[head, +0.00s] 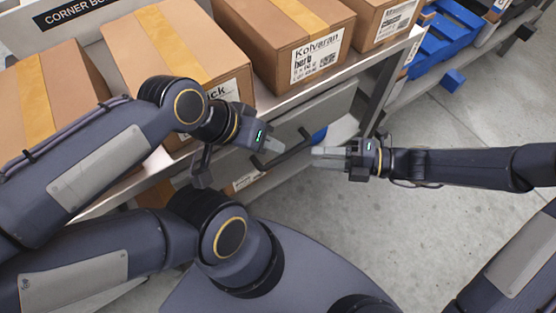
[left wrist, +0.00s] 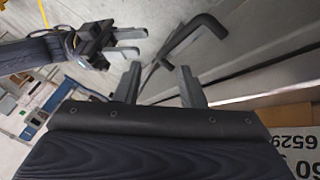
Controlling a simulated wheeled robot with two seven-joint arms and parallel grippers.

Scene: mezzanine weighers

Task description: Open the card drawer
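The card drawer's grey front (head: 320,112) is under the shelf in the head view. Its dark bar handle (head: 292,154) stands out from it; the handle also shows in the left wrist view (left wrist: 182,42). I see no clear gap at the drawer's edges. My left gripper (head: 274,146) is at the handle's left part. In the left wrist view its two fingers (left wrist: 160,82) are apart, with the bar running beyond and between them; contact is unclear. My right gripper (head: 322,156) is near the handle's right end, empty, its fingers apart in the left wrist view (left wrist: 135,42).
Cardboard boxes (head: 300,45) with labels and yellow tape stand on the shelf above the drawer. Blue bins (head: 440,40) are on a rack at the upper right. The concrete floor (head: 450,120) on the right is mostly clear.

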